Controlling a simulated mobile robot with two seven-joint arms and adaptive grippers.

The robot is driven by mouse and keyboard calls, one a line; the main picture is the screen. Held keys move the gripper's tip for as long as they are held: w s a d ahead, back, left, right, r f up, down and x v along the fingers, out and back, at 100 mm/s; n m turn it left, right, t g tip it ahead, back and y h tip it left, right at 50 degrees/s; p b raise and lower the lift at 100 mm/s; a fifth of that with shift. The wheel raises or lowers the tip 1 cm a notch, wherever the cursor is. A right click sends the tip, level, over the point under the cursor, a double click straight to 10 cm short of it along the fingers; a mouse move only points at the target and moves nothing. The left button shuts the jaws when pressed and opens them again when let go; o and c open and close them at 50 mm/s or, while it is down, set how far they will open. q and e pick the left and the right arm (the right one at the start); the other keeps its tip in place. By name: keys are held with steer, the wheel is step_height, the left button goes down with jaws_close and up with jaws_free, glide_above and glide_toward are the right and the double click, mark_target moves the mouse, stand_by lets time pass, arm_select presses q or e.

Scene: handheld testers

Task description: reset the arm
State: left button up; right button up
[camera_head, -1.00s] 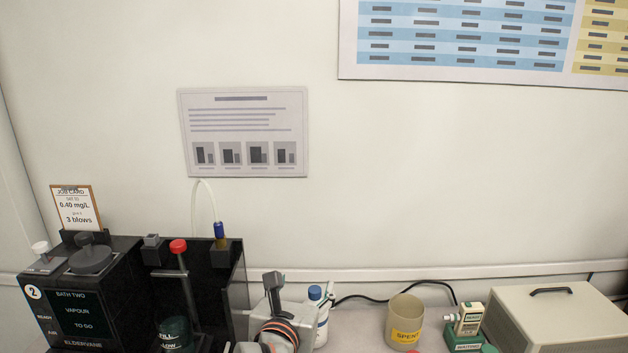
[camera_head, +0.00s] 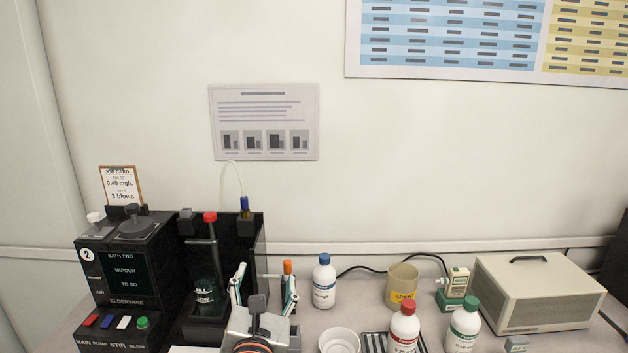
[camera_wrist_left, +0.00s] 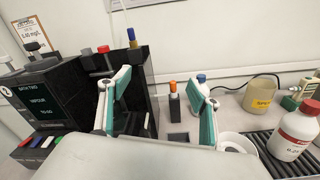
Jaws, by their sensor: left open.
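My left gripper (camera_head: 264,286) comes in from the bottom of the head view, with its two green-and-white fingers spread wide and nothing between them. It also shows in the left wrist view (camera_wrist_left: 158,108), where its fingers stand apart in front of the black bath unit (camera_wrist_left: 72,85). An orange-capped piece (camera_wrist_left: 172,88) in a dark holder shows between the fingers there, beyond them. In the head view this orange cap (camera_head: 287,267) appears just behind the right-hand finger; I cannot tell whether they touch. My right gripper is not in view.
The black bath unit (camera_head: 125,265) and job card (camera_head: 121,185) stand left. Right of my gripper are a blue-capped bottle (camera_head: 324,282), a white dish (camera_head: 339,341), a red-capped bottle (camera_head: 403,330), a green-capped bottle (camera_head: 463,326), a beige cup (camera_head: 402,285) and a beige box (camera_head: 535,290).

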arm_select(q)
steer(key=s+a+f+m+t+y, duration=0.1)
steer(key=s+a+m+t+y, duration=0.1)
steer(key=s+a+m+t, duration=0.25)
steer(key=s+f+m+g+h+b, duration=0.1)
steer(key=s+f+m+g+h, duration=0.45)
steer(key=f+m, duration=0.85)
steer(key=s+f+m+g+h+b, duration=0.1)
steer(key=s+f+m+g+h, duration=0.15)
steer(key=s+f+m, duration=0.85)
steer(key=s+a+f+m+g+y, duration=0.1)
steer(key=s+a+f+m+g, duration=0.1)
steer(key=f, duration=0.5)
steer(key=s+a+f+m+g+y, duration=0.1)
steer(key=s+a+f+m, duration=0.2)
steer(key=f, duration=0.5)
steer(key=shift+s+a+f+m+g+y+b, duration=0.3)
steer(key=shift+s+a+m+g+y+b, duration=0.15)
steer(key=shift+m, duration=0.7)
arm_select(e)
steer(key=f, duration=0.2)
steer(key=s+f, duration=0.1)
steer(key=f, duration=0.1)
